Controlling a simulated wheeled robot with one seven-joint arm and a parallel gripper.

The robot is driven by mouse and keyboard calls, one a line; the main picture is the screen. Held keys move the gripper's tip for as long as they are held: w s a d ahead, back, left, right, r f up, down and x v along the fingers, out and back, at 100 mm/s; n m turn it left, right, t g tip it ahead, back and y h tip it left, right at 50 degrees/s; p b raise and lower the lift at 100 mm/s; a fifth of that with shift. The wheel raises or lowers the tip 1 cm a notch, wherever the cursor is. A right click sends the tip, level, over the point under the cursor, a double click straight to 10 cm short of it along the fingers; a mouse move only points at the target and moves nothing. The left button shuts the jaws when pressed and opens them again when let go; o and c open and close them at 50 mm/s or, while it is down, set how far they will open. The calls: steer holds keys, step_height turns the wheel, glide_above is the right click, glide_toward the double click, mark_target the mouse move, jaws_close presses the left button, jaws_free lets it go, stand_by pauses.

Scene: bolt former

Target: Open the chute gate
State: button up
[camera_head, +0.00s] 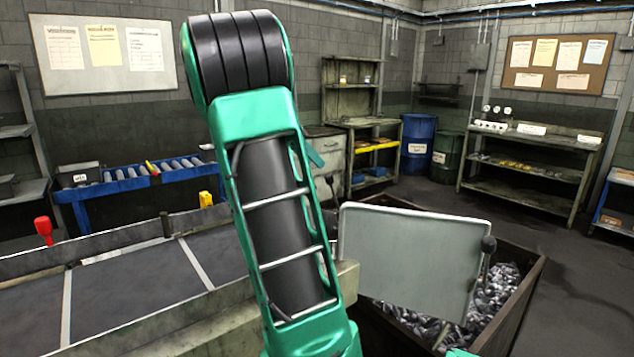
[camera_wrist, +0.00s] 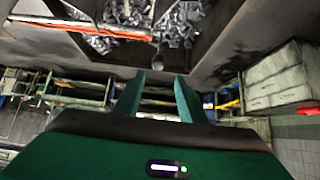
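The chute gate (camera_head: 410,258) is a flat pale grey panel at the centre right of the head view. It stands upright beside the end of the chute (camera_head: 135,290), in front of a bin. A dark round knob (camera_head: 489,244) sits at its right edge. My gripper (camera_wrist: 160,77) shows in the wrist view with its two green fingers apart and nothing between them. A small round knob-like end (camera_wrist: 157,61) shows just beyond the fingertips, apparently not gripped. In the head view my green arm covers part of the chute, and my gripper is mostly out of frame.
A dark-walled bin (camera_head: 523,305) full of metal pieces (camera_head: 503,283) stands behind and right of the gate. Blue (camera_head: 417,140) and green (camera_head: 446,155) drums and shelves line the back. The right floor is clear.

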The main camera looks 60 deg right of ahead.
mark_target(326, 175)
steer(key=x, duration=0.9)
steer(key=shift+s+d+f, duration=0.1)
steer(key=shift+d+f, duration=0.15)
jaws_close()
steer(key=shift+a, duration=0.1)
